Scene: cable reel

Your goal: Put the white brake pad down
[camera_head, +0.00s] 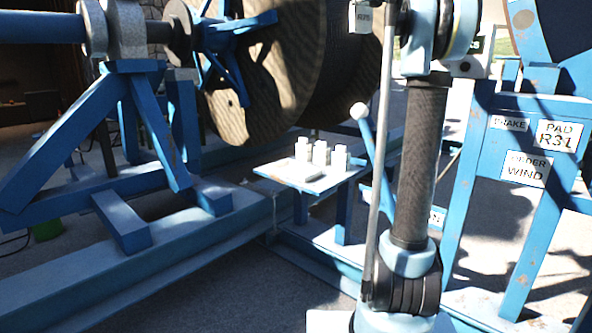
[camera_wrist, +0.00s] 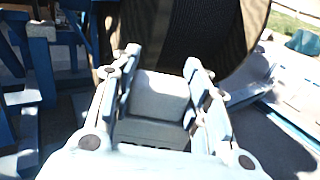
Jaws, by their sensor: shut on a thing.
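The white brake pad (camera_wrist: 160,97) is a pale block between the two fingers of my gripper (camera_wrist: 162,62) in the wrist view. The fingers press on its left and right sides. A darker band shows along its near lower edge. My gripper and the pad cannot be made out in the head view, where my arm fills the right middle. No surface shows touching the pad from below.
A small blue-legged table (camera_head: 267,171) holds several white blocks (camera_head: 320,153). A large cable reel (camera_head: 265,75) stands behind it. A blue lever with a white knob (camera_head: 359,111) rises beside the table. A blue frame with labels (camera_head: 525,168) stands right.

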